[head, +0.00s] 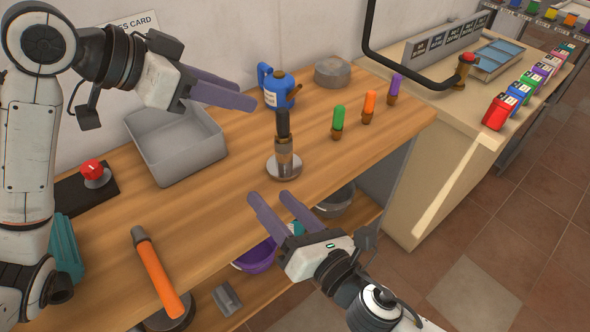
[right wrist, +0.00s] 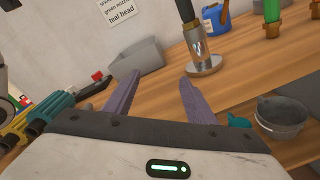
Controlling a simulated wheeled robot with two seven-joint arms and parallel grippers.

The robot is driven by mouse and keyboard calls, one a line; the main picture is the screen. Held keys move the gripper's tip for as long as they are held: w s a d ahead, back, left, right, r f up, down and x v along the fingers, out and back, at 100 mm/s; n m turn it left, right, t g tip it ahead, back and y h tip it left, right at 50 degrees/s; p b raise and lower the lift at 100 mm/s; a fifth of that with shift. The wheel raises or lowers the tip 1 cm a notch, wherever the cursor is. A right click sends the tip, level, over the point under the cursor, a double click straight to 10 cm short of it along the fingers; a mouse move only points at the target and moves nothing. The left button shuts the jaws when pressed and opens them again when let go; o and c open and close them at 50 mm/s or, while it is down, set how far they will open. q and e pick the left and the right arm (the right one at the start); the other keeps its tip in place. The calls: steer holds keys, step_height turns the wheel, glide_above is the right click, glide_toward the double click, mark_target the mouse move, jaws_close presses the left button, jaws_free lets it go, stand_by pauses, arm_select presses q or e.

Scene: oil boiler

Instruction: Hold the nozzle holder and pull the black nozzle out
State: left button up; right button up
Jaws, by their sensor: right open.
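The black nozzle (head: 283,123) stands upright in the top of the metal nozzle holder (head: 284,160), whose round base rests on the wooden bench. In the right wrist view the holder (right wrist: 201,52) is beyond my fingertips, with the black nozzle (right wrist: 185,10) cut off at the top edge. My left gripper (head: 250,97) is above the bench, left of the nozzle and higher; its purple fingers lie nearly in line and I see no object between them. My right gripper (head: 268,197) is open and empty, at the bench's front edge, nearer than the holder and apart from it.
Green (head: 338,123), orange (head: 369,106) and purple (head: 394,89) nozzles stand right of the holder. A blue oil can (head: 278,90) and a grey round tin (head: 332,71) are behind. A grey bin (head: 180,145) is left, an orange-handled tool (head: 157,272) front left.

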mark_target(287, 156)
steer(key=w+d+n+t+h, duration=0.1)
steer(key=w, duration=0.1)
steer(key=w+d+n+t+h, duration=0.1)
steer(key=w, duration=0.2)
steer(key=w+d+n+t+h, duration=0.1)
steer(key=w+h, duration=0.1)
steer(key=shift+w+d+r+n, duration=0.15)
steer(key=shift+d+r+n, duration=0.15)
steer(key=shift+r, duration=0.1)
steer(key=x, duration=1)
steer(key=shift+f, duration=0.1)
steer(key=c, duration=1.2)
